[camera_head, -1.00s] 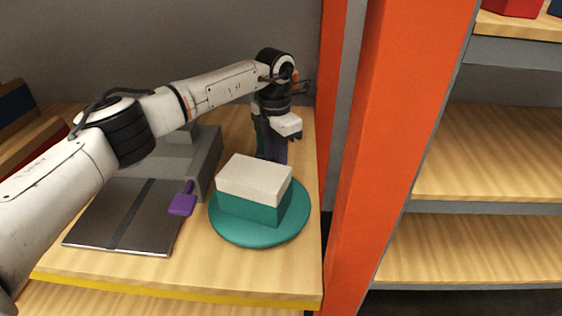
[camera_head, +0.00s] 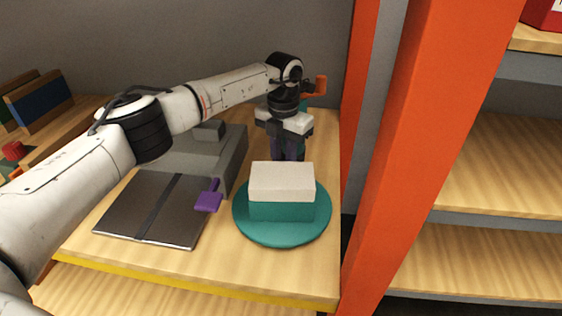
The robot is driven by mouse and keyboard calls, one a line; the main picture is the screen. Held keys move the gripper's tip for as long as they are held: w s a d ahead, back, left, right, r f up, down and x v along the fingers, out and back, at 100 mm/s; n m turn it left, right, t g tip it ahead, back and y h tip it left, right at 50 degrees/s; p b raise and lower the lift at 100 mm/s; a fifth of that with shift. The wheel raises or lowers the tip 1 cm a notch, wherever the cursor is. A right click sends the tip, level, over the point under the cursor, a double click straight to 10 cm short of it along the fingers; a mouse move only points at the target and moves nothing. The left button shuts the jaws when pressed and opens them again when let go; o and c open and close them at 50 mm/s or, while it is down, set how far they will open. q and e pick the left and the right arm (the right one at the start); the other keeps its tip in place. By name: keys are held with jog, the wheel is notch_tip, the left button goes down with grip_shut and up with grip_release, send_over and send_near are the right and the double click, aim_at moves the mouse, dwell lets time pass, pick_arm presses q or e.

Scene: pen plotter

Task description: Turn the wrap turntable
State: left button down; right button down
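The wrap turntable (camera_head: 256,229) is a round teal disc on the wooden shelf board. A box with a white upper part and teal lower part (camera_head: 283,192) stands on it, its front face nearly square to my view. My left gripper (camera_head: 288,156) points down just behind the box, near the turntable's back edge. Its dark purplish fingers are partly hidden by the box, so I cannot tell their opening or whether they touch the box or disc. My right gripper is out of view.
A dark flat plate (camera_head: 133,212) with a grey block-shaped unit (camera_head: 205,158) behind it lies left of the turntable. A purple paddle (camera_head: 208,201) lies between. An orange post (camera_head: 430,130) stands close on the right. An orange part (camera_head: 320,84) shows behind my gripper.

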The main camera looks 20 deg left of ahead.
pick_arm(q)
jog(key=shift+a+n, duration=0.25)
jog(key=shift+n, duration=0.05)
dwell(0.4)
jog(key=c, duration=1.5)
grip_release()
jog(key=shift+c, duration=0.2)
jog(key=shift+r, duration=0.1)
notch_tip(320, 180, up, 10)
jog(key=shift+r, duration=0.1)
